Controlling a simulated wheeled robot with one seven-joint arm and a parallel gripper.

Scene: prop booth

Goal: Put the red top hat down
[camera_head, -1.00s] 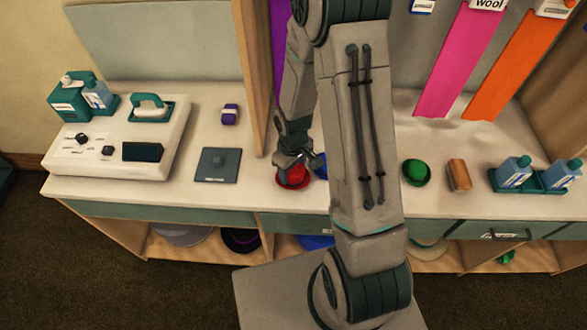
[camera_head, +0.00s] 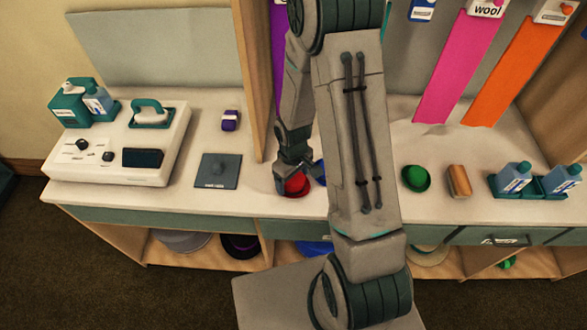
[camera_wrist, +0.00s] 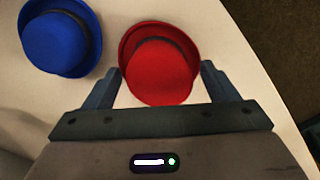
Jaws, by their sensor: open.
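The red top hat (camera_head: 296,185) rests on the white counter near its front edge, in front of the wooden divider. In the wrist view the red hat (camera_wrist: 158,65) sits upright between my gripper's two fingers, brim around the dark band. My gripper (camera_wrist: 160,80) is open, with a finger on each side of the hat; I cannot tell whether either finger touches it. In the head view my gripper (camera_head: 293,175) is just above the hat and partly hides it.
A blue hat (camera_wrist: 60,38) stands close beside the red one. A green hat (camera_head: 416,178), a brown brush (camera_head: 459,180) and bottles (camera_head: 515,175) are to the right. A dark plate (camera_head: 218,170) lies left. The counter's front edge is near.

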